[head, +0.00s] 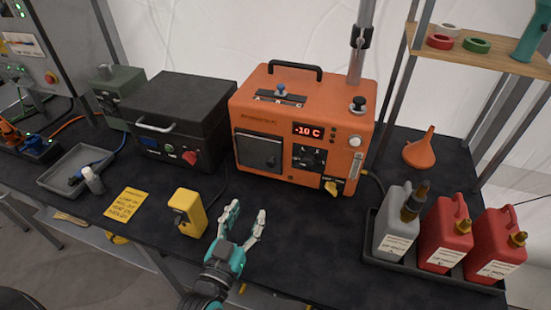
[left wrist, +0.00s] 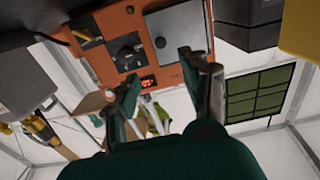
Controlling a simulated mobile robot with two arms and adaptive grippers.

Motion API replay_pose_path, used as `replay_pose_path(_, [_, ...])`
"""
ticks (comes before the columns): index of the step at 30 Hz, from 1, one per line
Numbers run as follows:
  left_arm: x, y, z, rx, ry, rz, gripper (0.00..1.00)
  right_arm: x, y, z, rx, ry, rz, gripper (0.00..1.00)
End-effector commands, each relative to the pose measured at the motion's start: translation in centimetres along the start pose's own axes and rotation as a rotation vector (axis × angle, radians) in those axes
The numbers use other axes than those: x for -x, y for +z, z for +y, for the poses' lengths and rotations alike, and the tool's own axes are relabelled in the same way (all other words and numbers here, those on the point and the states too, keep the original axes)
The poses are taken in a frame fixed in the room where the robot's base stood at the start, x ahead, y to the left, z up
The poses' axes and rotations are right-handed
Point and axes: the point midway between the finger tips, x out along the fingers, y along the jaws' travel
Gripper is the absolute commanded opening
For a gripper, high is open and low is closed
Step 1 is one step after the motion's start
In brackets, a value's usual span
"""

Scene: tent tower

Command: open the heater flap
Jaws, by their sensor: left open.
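The orange heater (head: 305,85) stands on the dark table, with a display reading -10 C. Its flap (head: 258,152) is a dark grey square panel on the left of the front face, and it looks shut. In the left wrist view the heater (left wrist: 90,65) appears upside down, with the grey flap (left wrist: 178,32) at upper right. My left gripper (head: 248,210) is open and empty, in front of the heater and below the flap, apart from it. Its fingers (left wrist: 160,68) also show in the left wrist view. My right gripper is in neither view.
A yellow box-like device (head: 190,212) stands left of my left gripper. A black case (head: 165,110) is left of the heater. A tray (head: 425,268) with grey and red canisters and an orange funnel (head: 420,150) are at right. The table before the heater is mostly clear.

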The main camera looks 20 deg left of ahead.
Motion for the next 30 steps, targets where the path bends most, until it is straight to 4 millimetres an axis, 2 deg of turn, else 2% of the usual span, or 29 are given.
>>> replay_pose_path(5, [-2.8, -0.3, 0.0, 0.000, -0.001, 0.003, 0.47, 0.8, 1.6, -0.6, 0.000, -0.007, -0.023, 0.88])
replay_pose_path(11, [-7.2, -0.3, 0.0, 0.001, 0.000, 0.001, 0.47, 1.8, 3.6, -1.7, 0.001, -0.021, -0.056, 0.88])
replay_pose_path(14, [-9.4, -0.3, 0.0, 0.000, 0.000, 0.001, 0.47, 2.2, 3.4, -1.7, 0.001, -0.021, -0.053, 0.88])
replay_pose_path(21, [-14.2, -0.2, 0.0, 0.001, 0.000, 0.000, 0.47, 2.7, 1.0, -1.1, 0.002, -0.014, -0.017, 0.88])
replay_pose_path(25, [-15.8, -0.1, 0.0, 0.000, 0.001, -0.001, 0.47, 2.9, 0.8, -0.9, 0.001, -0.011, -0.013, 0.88])
replay_pose_path(30, [-16.8, 0.0, 0.0, -0.001, 0.000, -0.001, 0.47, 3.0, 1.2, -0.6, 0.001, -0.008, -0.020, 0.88])
